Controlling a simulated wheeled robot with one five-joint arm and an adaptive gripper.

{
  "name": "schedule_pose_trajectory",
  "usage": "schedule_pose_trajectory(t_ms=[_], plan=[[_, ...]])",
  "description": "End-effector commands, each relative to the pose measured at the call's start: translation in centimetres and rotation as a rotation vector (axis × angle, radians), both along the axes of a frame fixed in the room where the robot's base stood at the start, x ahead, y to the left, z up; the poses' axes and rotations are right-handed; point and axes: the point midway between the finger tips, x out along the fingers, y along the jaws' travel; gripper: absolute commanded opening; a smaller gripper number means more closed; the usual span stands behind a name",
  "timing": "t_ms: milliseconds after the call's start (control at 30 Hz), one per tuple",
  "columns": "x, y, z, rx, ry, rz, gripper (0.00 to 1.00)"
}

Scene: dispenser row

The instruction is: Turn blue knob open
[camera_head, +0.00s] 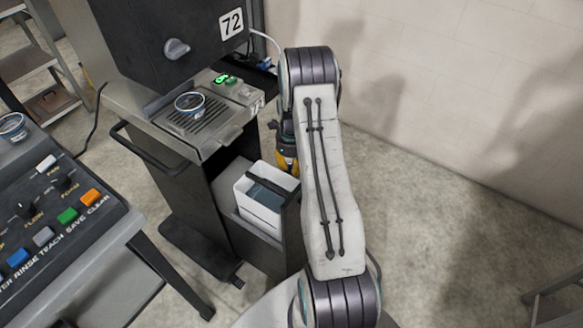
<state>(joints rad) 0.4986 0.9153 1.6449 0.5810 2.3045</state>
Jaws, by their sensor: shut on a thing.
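I see no knob that is plainly blue. A light grey knob (176,48) sits on the front of the dark dispenser (130,28) marked 72. My gripper (287,163) shows only in part, at the left edge of my arm, with a bit of yellow. It is beside the dispenser's stand and near the top right of a white bin. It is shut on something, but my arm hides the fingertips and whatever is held. My gripper is well apart from the grey knob.
A blue-rimmed cup (189,103) stands on the drip grate, near a lit green indicator (221,79). The white bin (262,215) sits in the lower stand. A button console (62,235) is at left.

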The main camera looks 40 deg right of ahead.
Motion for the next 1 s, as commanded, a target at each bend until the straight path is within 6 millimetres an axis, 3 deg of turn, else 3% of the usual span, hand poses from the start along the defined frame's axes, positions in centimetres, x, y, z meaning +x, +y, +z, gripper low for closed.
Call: schedule_pose_trajectory(t_ms=[300, 333, 600, 1000], plan=[[-0.1, 0.0, -0.1, 0.001, 0.001, 0.014, 0.0], [-0.1, 0.0, -0.1, 0.001, 0.001, 0.014, 0.25], [0.0, 0.0, 0.0, 0.001, 0.001, 0.013, 0.49], [0.1, 0.0, 0.9, -0.001, -0.003, 0.012, 0.49]])
